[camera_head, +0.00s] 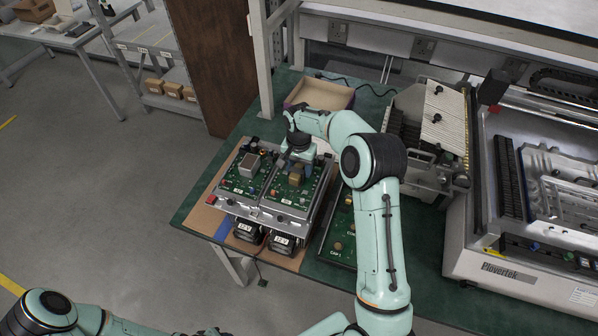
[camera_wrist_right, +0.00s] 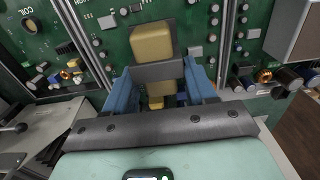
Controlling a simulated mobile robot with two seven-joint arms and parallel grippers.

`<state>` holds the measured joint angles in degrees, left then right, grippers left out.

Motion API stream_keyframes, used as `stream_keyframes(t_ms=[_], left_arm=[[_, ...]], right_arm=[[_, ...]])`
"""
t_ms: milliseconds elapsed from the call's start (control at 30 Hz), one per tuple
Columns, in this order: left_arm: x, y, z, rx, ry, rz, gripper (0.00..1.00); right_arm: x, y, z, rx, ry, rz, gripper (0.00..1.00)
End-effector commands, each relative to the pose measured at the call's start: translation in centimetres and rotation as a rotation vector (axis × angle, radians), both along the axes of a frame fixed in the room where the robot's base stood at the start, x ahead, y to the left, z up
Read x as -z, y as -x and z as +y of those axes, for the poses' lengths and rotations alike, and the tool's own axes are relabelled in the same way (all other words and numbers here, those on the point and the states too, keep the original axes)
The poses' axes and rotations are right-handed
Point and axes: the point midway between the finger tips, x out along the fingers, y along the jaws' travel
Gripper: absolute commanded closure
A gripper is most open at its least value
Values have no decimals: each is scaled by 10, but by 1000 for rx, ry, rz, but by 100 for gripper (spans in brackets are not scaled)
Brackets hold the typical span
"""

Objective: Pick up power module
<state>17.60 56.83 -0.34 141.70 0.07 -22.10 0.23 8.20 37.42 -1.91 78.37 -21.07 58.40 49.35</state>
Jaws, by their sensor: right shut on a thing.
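The power module looks to be the gold block (camera_head: 296,177) on the right-hand green circuit board (camera_head: 290,199). In the right wrist view the gold block (camera_wrist_right: 152,43) stands out against the green board. My right gripper (camera_head: 297,158) is over the board's far part, reaching down. Its blue fingers show in the right wrist view (camera_wrist_right: 160,82), one on each side of the block's lower part, and are shut on it. The gripper body hides part of the contact, and I cannot tell whether the block is clear of the board. My left gripper is out of view.
A second board (camera_head: 240,178) with a grey box (camera_head: 249,165) lies to the left. An open cardboard tray (camera_head: 319,94) stands behind. A rack machine (camera_head: 428,125) and a large tester (camera_head: 515,265) stand to the right. A green board (camera_head: 340,238) lies right of the boards.

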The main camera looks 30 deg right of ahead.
Motion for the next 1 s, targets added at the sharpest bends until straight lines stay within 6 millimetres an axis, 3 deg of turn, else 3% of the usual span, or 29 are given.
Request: stream_keyframes(t_ms=[400, 600, 1000], left_arm=[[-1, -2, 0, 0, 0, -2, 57], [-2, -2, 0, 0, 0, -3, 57], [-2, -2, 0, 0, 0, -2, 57]], right_arm=[[-103, -2, 0, 1, 0, -12, 100], [-143, -1, 0, 0, 1, -8, 100], [-178, -1, 0, 1, 0, -6, 100]])
